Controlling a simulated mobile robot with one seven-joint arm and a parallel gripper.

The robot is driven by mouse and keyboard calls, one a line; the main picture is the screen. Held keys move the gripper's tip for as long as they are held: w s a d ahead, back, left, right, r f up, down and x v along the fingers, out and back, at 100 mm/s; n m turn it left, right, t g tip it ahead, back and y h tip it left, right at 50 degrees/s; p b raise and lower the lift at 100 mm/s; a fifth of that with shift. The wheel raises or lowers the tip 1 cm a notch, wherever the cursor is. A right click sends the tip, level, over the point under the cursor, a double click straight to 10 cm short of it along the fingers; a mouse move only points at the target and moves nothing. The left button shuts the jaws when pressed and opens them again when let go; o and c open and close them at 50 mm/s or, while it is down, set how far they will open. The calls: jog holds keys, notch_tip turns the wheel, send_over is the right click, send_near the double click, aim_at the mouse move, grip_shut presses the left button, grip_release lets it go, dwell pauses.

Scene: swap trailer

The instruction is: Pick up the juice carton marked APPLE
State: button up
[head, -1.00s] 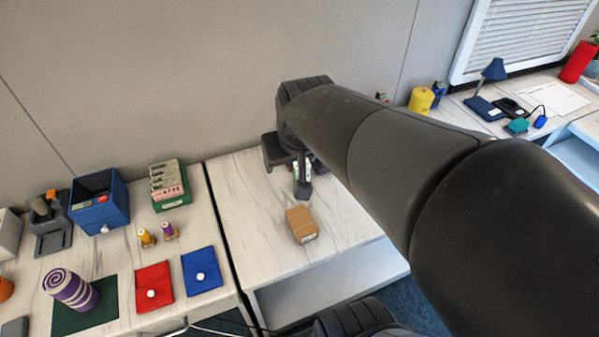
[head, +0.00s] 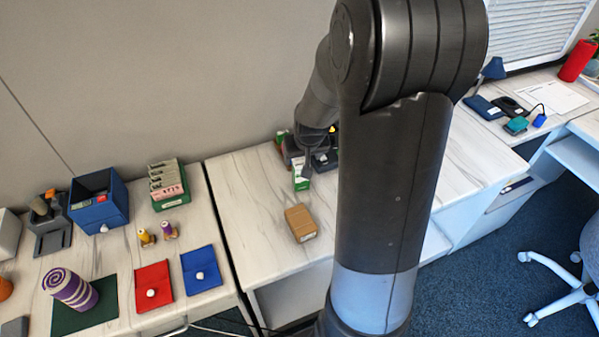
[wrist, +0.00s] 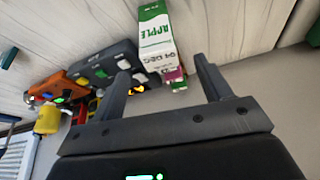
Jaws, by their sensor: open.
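The juice carton (wrist: 153,28), white with green and marked APPLE, stands just beyond my gripper (wrist: 161,62) in the wrist view. My gripper is open, with its two fingers apart and the carton ahead of the gap between them. I see no finger contact with the carton. In the head view the carton (head: 301,181) shows as a small green and white box on the middle table, just below my gripper (head: 307,165). My arm hides part of the area behind it.
A dark grey device (wrist: 103,66) and an orange thing (wrist: 62,88) lie beside the carton. A magenta item (wrist: 178,76) shows close by it. A yellow cylinder (wrist: 47,120) is further left. In the head view a brown box (head: 301,222) stands in front on the table (head: 240,190).

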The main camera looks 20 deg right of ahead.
aim_at(300, 169)
jog(key=shift+x, duration=4.75)
jog(key=shift+s, duration=0.15)
jog(key=shift+c, duration=0.4)
jog(key=c, duration=1.1)
